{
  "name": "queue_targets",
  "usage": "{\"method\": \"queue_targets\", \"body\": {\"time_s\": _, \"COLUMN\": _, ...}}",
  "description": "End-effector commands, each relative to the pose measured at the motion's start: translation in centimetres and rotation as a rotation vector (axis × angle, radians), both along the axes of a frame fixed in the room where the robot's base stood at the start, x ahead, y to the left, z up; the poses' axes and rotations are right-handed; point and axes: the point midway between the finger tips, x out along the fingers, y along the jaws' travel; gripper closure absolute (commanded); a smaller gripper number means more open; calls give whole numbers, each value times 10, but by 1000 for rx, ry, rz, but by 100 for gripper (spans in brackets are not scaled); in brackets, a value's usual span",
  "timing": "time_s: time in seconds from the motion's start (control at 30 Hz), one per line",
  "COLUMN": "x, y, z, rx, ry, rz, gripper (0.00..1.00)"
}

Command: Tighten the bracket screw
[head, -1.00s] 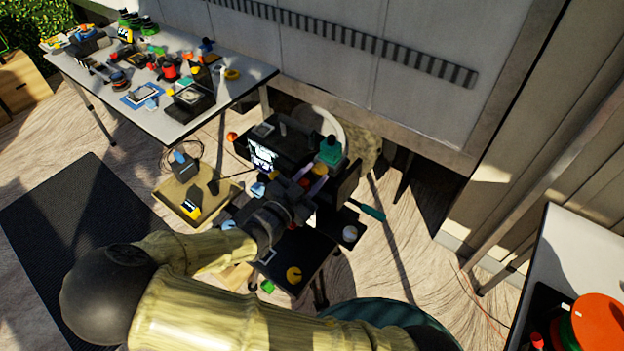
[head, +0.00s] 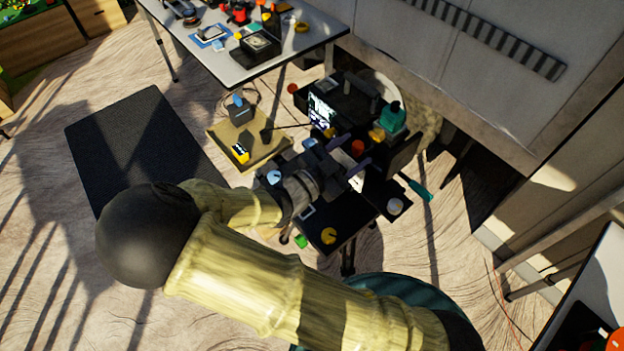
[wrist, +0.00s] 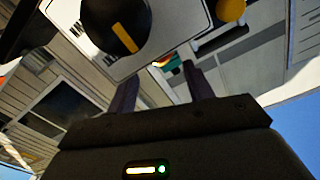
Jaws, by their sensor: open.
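A video cart with a dark frame (head: 350,220) and a lit screen (head: 320,109) stands in the middle of the head view. My gripper (head: 348,158) is over the cart, with its two fingers apart and nothing seen between them. In the wrist view, my gripper (wrist: 162,85) points toward a pale panel. A large round black knob with an orange bar (wrist: 118,25) sits on that panel, just beyond and left of the fingers, and looks apart from them. A yellow round part (wrist: 231,10) is at upper right. I cannot tell which part is the bracket screw.
A teal-handled tool (head: 416,188) sticks out at the cart's right. A teal-green item (head: 392,117) stands at its back right. A wooden tray (head: 225,135) lies left of the cart. A cluttered table (head: 215,65) is behind. A dark mat (head: 130,140) covers open floor.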

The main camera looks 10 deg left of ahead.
Motion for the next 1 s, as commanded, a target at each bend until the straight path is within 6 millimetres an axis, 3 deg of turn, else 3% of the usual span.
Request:
{"method": "queue_targets", "body": {"time_s": 0.53, "x": -84, "y": 67, "z": -2, "rx": 2, "ry": 1, "rz": 5, "gripper": 48}}
{"method": "queue_targets", "body": {"time_s": 0.7, "x": -95, "y": 75, "z": -1, "rx": 0, "ry": 1, "rz": 3, "gripper": 48}}
{"method": "queue_targets", "body": {"time_s": 1.0, "x": -95, "y": 74, "z": 0, "rx": 0, "ry": 1, "rz": 1, "gripper": 48}}
